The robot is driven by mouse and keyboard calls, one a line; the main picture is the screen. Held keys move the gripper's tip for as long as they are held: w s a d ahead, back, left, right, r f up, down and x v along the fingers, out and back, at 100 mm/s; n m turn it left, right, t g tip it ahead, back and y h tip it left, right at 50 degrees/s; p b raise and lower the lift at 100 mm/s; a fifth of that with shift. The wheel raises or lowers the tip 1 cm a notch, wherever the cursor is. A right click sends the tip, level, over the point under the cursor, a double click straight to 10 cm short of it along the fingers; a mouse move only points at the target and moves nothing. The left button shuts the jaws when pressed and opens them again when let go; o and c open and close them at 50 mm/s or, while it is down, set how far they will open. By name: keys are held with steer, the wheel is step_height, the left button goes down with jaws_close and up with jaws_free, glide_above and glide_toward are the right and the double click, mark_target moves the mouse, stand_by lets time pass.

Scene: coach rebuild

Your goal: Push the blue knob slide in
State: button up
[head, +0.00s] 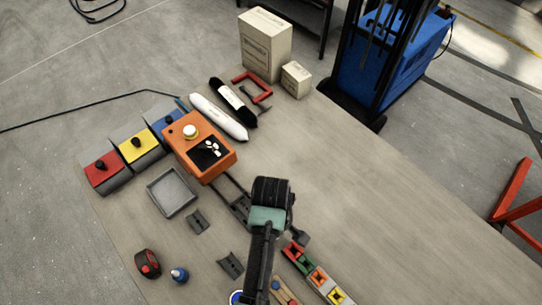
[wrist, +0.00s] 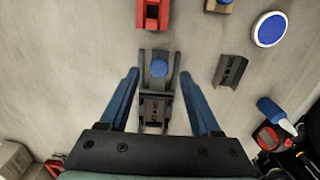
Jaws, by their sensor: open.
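The slide with a blue knob (wrist: 158,68) lies between my gripper's two fingers in the wrist view. The knob sits on a dark grey rail (wrist: 155,107) fixed on the workbench. My gripper (wrist: 158,76) is open, with blue fingers on either side of the slide and apart from the knob. In the head view, part of the dark rail (head: 238,207) shows beside my gripper (head: 270,192). The blue knob is hidden there behind the gripper.
A red block (wrist: 152,12) stands just beyond the slide. A dark bracket (wrist: 230,70) and a blue-centred disc (wrist: 269,29) lie to the right. In the head view an orange control box (head: 200,145) stands up-left of the rail. The bench's right side is clear.

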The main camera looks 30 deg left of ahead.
steer(key=shift+f, duration=1.35)
jaws_close()
steer(key=shift+a, duration=0.1)
stand_by(0.4)
